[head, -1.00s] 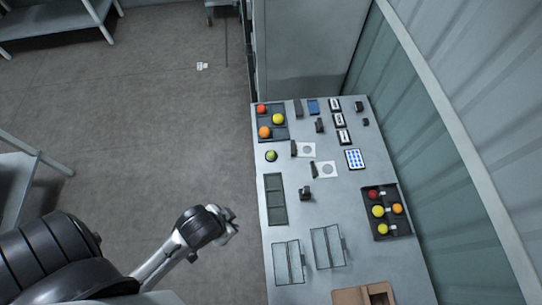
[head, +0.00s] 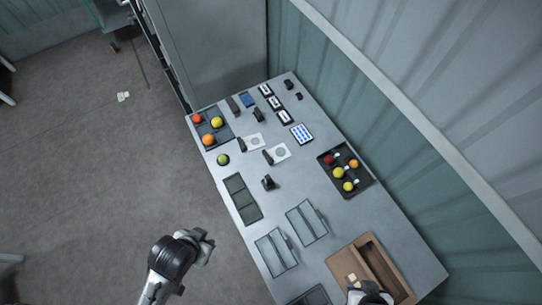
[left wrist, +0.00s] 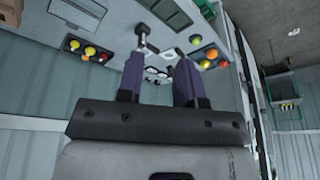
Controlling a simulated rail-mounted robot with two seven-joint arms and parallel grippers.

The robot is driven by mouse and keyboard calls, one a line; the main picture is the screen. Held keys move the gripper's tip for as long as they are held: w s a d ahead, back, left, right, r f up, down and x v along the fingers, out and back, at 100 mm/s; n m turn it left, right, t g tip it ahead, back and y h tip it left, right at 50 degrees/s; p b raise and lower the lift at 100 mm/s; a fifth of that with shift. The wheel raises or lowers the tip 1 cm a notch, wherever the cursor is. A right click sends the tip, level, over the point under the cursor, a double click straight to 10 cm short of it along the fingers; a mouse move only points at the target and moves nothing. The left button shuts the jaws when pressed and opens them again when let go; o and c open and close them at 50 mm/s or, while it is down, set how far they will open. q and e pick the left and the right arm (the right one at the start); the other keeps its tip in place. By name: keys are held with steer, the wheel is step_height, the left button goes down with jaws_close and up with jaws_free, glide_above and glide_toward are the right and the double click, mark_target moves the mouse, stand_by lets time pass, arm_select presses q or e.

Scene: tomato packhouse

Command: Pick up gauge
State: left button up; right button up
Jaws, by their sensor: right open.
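Several small dark devices stand on the grey table, one of them (head: 268,182) alone near the middle. Two others stand beside white cards with a circle. Which of them is the gauge I cannot tell at this size. My left gripper (head: 205,243) is off the table's left edge, over the floor. In the left wrist view its two purple fingers (left wrist: 160,62) are apart with nothing held, and the tabletop shows upside down beyond them. My right gripper (head: 367,288) is open at the bottom edge, over the brown box, partly cut off.
The brown box (head: 341,262) is at the table's near right. Dark trays with tomatoes stand at the far left (head: 225,138) and right (head: 366,184). A green tray (head: 231,188) and two framed panels (head: 292,208) lie between. A corrugated wall (head: 440,170) borders the right side.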

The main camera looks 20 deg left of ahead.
stand_by(0.3)
arm_select(q)
steer(key=o, duration=0.3)
steer(key=shift+o, duration=0.2)
steer(key=shift+a, duration=0.1)
